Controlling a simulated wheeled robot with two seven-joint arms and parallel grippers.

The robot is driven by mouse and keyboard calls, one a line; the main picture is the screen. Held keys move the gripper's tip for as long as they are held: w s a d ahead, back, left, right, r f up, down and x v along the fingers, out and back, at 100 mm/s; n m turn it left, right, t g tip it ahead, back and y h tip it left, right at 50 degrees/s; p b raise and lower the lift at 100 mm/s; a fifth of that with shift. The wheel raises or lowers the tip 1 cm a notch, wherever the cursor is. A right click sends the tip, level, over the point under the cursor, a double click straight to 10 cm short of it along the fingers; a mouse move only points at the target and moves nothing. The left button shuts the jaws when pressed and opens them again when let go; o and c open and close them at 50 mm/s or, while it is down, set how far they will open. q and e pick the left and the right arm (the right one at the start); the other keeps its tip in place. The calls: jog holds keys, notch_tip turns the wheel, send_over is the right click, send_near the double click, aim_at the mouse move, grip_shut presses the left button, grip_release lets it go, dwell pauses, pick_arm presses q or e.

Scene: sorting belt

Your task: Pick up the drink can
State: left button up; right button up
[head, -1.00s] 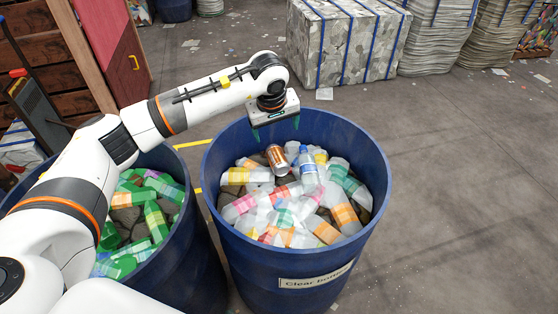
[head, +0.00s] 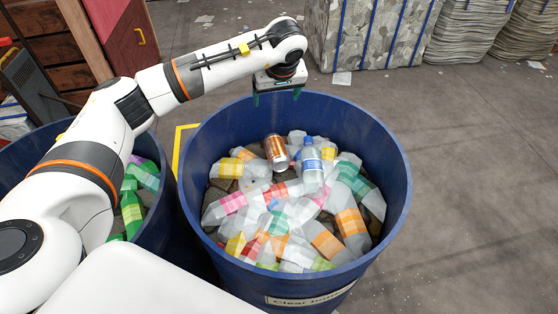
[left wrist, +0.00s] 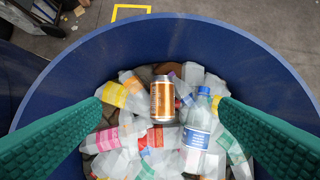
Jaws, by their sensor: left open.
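The drink can (head: 276,150) is orange-brown with a silver end. It lies on top of clear bottles in the blue bin labelled for clear bottles, near the bin's far side. In the left wrist view the can (left wrist: 162,98) shows between the two green fingers. My left gripper (head: 277,97) is open and empty, over the far rim of the bin, above and beyond the can and apart from it. A clear bottle with a blue cap (head: 311,163) lies close to the can's right side. My right gripper is not in view.
The blue bin (head: 397,190) has a high round rim around the can. A second blue bin (head: 166,214) with green bottles stands to its left. Wrapped bales (head: 365,38) stand behind. The floor on the right is clear.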

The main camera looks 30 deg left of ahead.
pick_arm(q)
jog(key=b, duration=1.2)
send_near(276, 145)
jog(key=shift+w+a+f, duration=0.15)
jog(key=shift+a+f, duration=0.25)
jog(key=shift+f, duration=0.15)
jog(key=x, duration=0.6)
jog(key=shift+f, duration=0.2)
jog(key=shift+d+p+x, duration=0.1)
jog(key=shift+p+x, duration=0.15)
jog(key=shift+x, duration=1.1)
jog(key=shift+d+p+x, duration=0.15)
jog(key=shift+p+x, duration=0.05)
jog(key=shift+x, duration=1.15)
jog(key=shift+w, duration=0.1)
jog(key=c, duration=1)
